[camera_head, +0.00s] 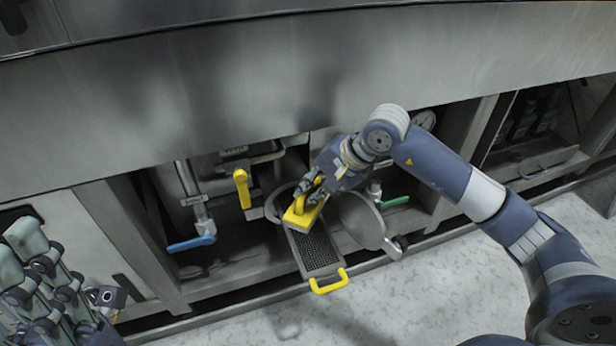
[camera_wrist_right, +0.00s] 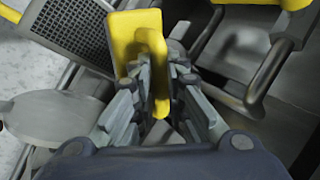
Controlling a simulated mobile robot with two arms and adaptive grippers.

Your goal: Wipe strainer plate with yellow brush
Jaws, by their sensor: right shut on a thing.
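The yellow brush (camera_head: 303,212) is held by my right gripper (camera_head: 312,190), which is shut on its handle. In the right wrist view the brush (camera_wrist_right: 128,30) stands between the fingers of the gripper (camera_wrist_right: 158,85). The strainer plate (camera_head: 316,250) is a dark perforated plate with a yellow handle (camera_head: 329,283) at its near end. The brush is over the plate's far end; I cannot tell whether it touches. The plate also shows in the right wrist view (camera_wrist_right: 78,27). My left gripper (camera_head: 45,275) is at the lower left, away from the plate, its fingers apart and empty.
A round grey cover (camera_head: 357,220) hangs open right of the plate. A yellow lever (camera_head: 242,188) and a blue-handled valve (camera_head: 192,242) are to the left, a green handle (camera_head: 394,202) to the right. The steel machine panel (camera_head: 250,80) overhangs the recess. The floor in front is clear.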

